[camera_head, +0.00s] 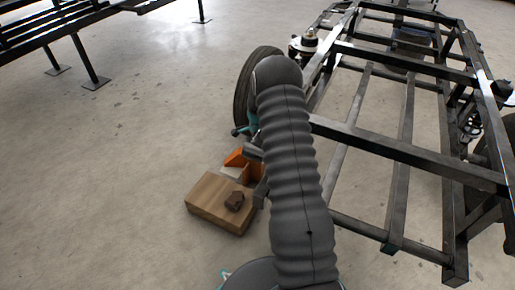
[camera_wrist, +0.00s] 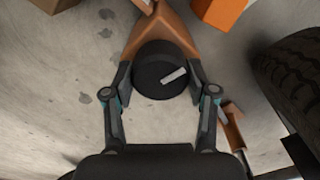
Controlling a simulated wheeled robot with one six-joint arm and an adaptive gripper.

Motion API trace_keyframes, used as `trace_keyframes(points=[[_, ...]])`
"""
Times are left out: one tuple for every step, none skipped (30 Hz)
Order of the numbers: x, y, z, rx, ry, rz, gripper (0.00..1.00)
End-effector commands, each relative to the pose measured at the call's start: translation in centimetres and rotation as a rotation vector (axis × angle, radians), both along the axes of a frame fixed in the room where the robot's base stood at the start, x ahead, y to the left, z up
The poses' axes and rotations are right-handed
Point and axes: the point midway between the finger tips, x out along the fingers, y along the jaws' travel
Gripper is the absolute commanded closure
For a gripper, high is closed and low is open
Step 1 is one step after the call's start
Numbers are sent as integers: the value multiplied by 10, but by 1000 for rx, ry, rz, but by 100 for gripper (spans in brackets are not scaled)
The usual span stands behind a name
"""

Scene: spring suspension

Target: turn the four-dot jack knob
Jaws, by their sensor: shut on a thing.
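The wrist view shows a dark round knob (camera_wrist: 153,80) with one pale bar mark on its face. I cannot make out four dots on it. It sits on an orange-brown jack body (camera_wrist: 150,37) that narrows toward the top of the picture. My gripper (camera_wrist: 160,76) has one finger on each side of the knob, and both fingertips touch its rim; it is shut on the knob. In the head view my dark ribbed arm covers the gripper and the knob. An orange part (camera_head: 237,158) shows just left of the arm.
A tyre (camera_head: 243,92) and a black steel frame (camera_head: 400,151) are close by. An orange block (camera_wrist: 220,12) is near the knob.

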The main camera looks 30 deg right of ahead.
Motion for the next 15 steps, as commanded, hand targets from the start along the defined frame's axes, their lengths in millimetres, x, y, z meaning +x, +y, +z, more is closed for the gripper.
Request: trace_keyframes(points=[[-4, -1, -3, 2, 10, -2, 78], [-4, -1, -3, 2, 10, -2, 78], [-4, -1, -3, 2, 10, -2, 78], [-4, -1, -3, 2, 10, -1, 78], [-4, -1, -3, 2, 10, -1, 78], [-4, -1, -3, 2, 10, -1, 33], [-4, -1, -3, 2, 9, -1, 26], [-3, -1, -2, 2, 9, -1, 18], [-3, 0, -2, 2, 8, 0, 18], [-2, 0, -2, 2, 7, 1, 18], [-2, 1, -2, 2, 6, 2, 18], [-2, 1, -1, 1, 6, 3, 18], [-1, 2, -1, 1, 5, 3, 18], [-1, 2, -1, 1, 5, 4, 18], [-1, 2, -1, 0, 4, 4, 18]])
